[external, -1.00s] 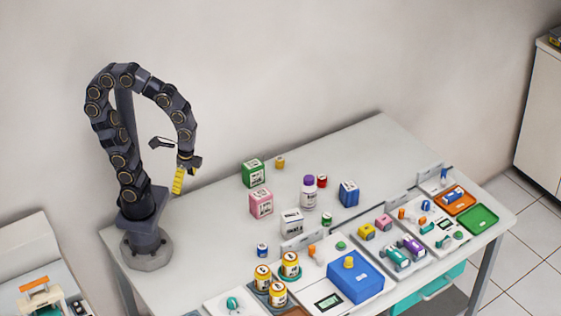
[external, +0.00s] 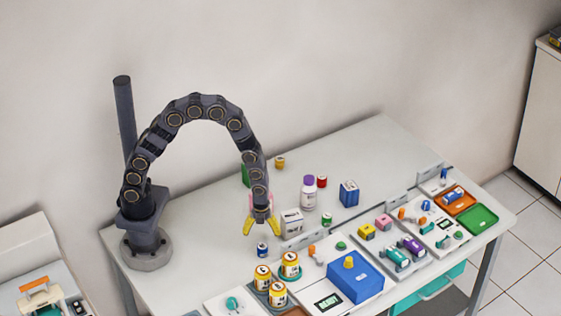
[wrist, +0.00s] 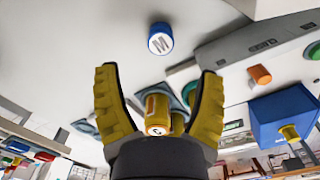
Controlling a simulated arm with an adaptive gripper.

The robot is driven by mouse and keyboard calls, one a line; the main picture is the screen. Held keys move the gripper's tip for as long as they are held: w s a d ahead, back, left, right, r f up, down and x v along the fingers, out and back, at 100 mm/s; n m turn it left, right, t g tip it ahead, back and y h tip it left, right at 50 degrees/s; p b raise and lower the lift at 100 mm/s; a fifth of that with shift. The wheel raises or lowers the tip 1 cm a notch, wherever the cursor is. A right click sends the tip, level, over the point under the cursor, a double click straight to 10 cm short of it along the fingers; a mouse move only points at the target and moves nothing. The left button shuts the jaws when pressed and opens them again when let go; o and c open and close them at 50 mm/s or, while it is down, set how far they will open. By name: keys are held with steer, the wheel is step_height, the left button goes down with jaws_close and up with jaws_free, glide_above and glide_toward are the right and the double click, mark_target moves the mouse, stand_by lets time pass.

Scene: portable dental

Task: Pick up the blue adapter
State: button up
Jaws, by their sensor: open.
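My gripper (external: 260,229) is open and empty above the left part of the table, its yellow fingers pointing down. In the wrist view its fingers (wrist: 158,72) are spread wide. A small blue cylinder with a white marked top (external: 262,249) stands on the table just in front of the gripper; it also shows beyond the fingertips in the wrist view (wrist: 160,38). Small blue fittings lie farther right, one on a white tray (external: 425,205) and one near the back right (external: 444,173). I cannot tell for sure which blue piece is the adapter.
A white box (external: 291,222) stands close right of the gripper. Yellow-and-white jars (external: 262,275) and a large blue box (external: 355,281) are nearer the front. A white bottle with a purple cap (external: 308,193) and a blue carton (external: 348,193) stand behind.

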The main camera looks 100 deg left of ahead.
mark_target(262, 246)
steer(key=shift+a+f, duration=0.15)
steer(key=shift+f, duration=3.35)
steer(key=c, duration=1.2)
